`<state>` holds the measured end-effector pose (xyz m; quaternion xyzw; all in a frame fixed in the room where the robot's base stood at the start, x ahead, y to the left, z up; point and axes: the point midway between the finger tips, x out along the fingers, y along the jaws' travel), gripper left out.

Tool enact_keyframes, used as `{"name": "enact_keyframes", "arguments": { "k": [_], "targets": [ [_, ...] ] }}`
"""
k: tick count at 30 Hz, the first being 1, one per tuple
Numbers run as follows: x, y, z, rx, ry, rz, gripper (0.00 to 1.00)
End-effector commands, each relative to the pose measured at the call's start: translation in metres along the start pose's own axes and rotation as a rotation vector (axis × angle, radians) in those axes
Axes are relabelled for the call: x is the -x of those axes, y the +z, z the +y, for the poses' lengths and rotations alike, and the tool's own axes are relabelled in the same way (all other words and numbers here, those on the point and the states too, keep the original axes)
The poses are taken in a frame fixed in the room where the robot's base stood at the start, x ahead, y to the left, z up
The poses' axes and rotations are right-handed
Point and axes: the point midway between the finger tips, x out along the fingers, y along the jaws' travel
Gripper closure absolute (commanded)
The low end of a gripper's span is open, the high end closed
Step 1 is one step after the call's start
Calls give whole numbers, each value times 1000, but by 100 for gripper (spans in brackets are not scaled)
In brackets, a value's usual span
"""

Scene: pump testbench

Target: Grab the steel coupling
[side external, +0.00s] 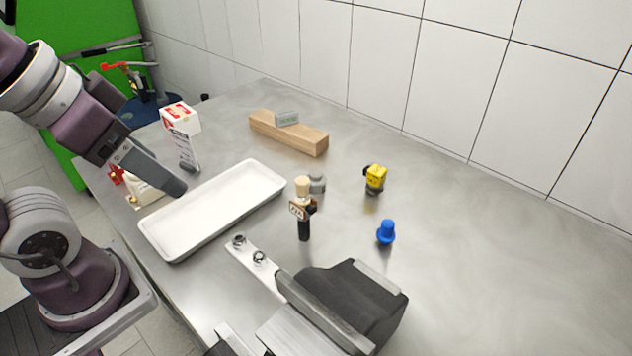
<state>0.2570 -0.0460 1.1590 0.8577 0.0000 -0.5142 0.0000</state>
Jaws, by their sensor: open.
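A small grey metal cylinder (317,184), which looks like the steel coupling, stands on the metal table right of the white tray. It is partly hidden by a black-handled tool with a cream top (303,222) in front of it. My gripper (174,186) is at the left, above the left part of the tray and well apart from the coupling. Its jaws are open and nothing shows between them. The exact gap is hard to see from this side.
The empty white tray (159,240) lies between my gripper and the coupling. A wooden block (290,134) is behind. A yellow part (375,177) and a blue part (386,231) stand right. A dark fixture (350,300) is in front. The far right table is clear.

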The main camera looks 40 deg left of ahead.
Motion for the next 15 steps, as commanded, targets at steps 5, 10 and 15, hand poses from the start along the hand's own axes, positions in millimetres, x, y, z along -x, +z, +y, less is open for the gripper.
{"name": "enact_keyframes", "arguments": {
  "k": [5,10,15],
  "targets": [
    [43,-26,0,0,0,11,32],
    [20,-58,52,580,287,-261,32],
    [-3,-132,64,1258,525,-488,32]
  ]
}}
